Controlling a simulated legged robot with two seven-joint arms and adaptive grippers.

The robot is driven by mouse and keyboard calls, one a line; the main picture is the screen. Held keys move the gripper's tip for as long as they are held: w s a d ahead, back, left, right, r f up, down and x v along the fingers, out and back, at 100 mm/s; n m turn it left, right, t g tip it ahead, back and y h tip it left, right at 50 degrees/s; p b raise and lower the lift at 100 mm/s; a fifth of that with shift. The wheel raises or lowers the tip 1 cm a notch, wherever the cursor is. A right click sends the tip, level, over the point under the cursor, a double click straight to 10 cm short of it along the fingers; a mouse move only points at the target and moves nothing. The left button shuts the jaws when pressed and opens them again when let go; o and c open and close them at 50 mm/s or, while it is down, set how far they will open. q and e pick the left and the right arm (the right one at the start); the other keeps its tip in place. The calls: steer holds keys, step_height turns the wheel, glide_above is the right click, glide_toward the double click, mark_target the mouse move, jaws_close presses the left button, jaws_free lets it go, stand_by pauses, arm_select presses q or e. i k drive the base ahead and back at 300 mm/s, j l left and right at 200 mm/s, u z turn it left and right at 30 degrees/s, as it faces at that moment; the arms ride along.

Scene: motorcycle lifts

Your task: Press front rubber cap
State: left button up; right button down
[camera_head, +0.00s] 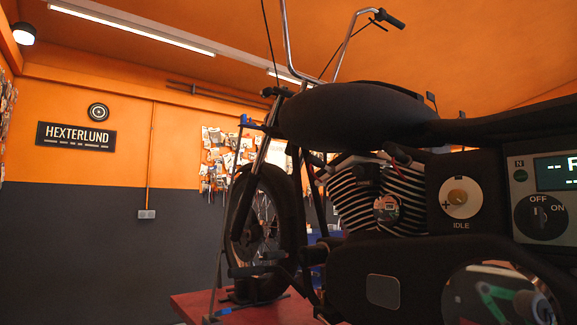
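A black motorcycle (352,115) stands on a red lift platform (190,304), with its front wheel (262,228) toward the left. Its finned engine (362,194) is at the middle. Small dark and red parts (401,155) sit near the top of the engine under the tank. I cannot tell which part is the front rubber cap. Neither of my grippers is in view.
An idle dial (460,197) and an off/on switch panel (541,216) are at the right. A blue-tipped stand (247,122) is beside the front wheel. Handlebars (390,19) rise above the tank. The floor space at the left looks clear.

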mark_target(311, 159)
steer(key=i+j+z, duration=0.1)
steer(key=i+j, duration=0.7)
